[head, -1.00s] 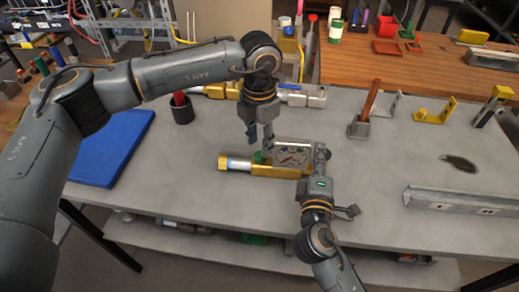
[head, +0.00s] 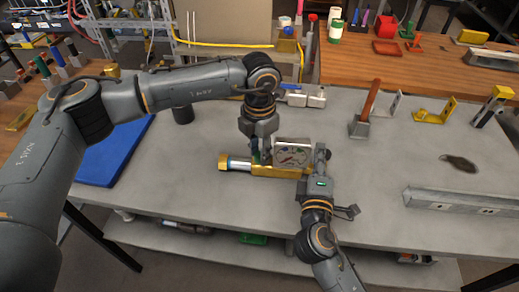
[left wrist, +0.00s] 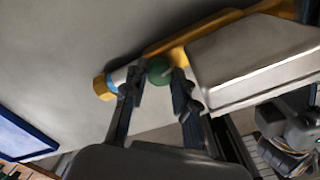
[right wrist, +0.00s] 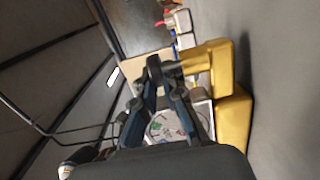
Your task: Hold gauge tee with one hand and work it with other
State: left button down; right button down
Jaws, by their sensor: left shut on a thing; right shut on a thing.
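The gauge tee (head: 268,171) is a brass body lying on the grey bench, with a pale and blue section and a hexagonal brass end (head: 223,164) at the left. Its gauge (head: 292,152) has a white dial. My left gripper (head: 262,152) comes down from above and is shut on the green knob (left wrist: 159,70), which sits between its fingers in the left wrist view. My right gripper (head: 319,158) is shut on the tee's right end, beside the gauge. The right wrist view shows the brass body (right wrist: 232,120) and dial (right wrist: 167,125) close by; the exact grip is partly hidden.
A blue mat (head: 115,155) lies at the left, with a dark cup (head: 182,112) near it. The bench front is clear.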

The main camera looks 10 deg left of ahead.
pick_arm(q)
jog(key=shift+m, duration=0.7)
jog(key=c, duration=1.3)
grip_release()
jog(key=shift+c, duration=0.2)
jog(key=shift+r, duration=0.1)
notch_tip(320, 180, up, 12)
